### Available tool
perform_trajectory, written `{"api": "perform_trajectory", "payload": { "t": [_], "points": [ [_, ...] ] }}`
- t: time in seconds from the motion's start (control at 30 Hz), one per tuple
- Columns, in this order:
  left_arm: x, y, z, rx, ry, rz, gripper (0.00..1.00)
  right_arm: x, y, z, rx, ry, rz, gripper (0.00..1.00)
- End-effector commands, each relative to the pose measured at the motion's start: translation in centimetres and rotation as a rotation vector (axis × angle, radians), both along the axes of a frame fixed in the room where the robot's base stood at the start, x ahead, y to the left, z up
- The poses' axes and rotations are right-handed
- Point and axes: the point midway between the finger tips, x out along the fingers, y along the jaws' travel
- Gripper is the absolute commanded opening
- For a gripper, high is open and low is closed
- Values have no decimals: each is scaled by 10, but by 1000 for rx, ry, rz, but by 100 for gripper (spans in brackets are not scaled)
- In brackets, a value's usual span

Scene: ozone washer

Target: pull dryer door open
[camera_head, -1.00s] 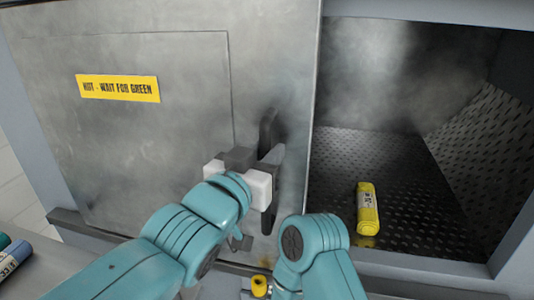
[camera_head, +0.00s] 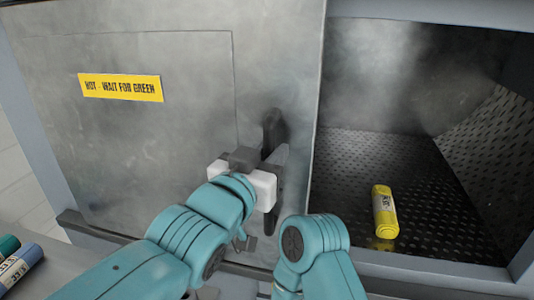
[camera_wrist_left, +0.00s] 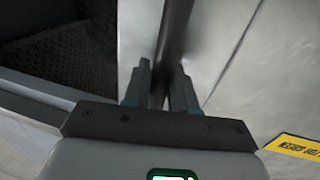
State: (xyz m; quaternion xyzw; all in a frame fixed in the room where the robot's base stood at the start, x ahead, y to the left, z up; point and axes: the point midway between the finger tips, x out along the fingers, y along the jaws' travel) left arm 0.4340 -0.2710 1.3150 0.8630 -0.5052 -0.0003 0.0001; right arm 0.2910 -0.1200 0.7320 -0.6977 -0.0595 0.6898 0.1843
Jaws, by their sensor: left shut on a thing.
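The dryer door (camera_head: 150,150) is a grey metal panel with a yellow label reading "HOT - WAIT FOR GREEN" (camera_head: 121,87). It covers the left part of the opening, and the right part stands uncovered. The dark upright handle (camera_head: 272,126) is near the door's right edge. My left gripper (camera_head: 274,163) is shut on the handle. In the left wrist view, its two fingers (camera_wrist_left: 165,85) sit on either side of the dark bar (camera_wrist_left: 178,30). The fingers partly hide the handle in the head view. My right gripper is out of view; only links of that arm show.
The dryer chamber (camera_head: 365,150) has a dark studded floor and haze inside. A yellow cylinder (camera_head: 384,212) lies on its floor, right of the door edge. Blue and green cylinders (camera_head: 20,265) lie at the lower left. The metal sill (camera_head: 425,268) runs below the opening.

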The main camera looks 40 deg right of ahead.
Motion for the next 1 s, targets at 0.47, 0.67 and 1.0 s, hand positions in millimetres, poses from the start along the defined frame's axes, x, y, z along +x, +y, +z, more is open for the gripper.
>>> {"api": "perform_trajectory", "payload": {
  "t": [0.47, 0.67, 1.0],
  "points": [
    [-1, 5, 0, -2, -1, -1, 43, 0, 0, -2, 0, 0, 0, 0],
    [-18, 37, -1, -3, -3, 0, 43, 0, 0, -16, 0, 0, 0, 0],
    [-62, 113, 2, -3, -4, 0, 43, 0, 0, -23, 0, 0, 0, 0]
  ]
}}
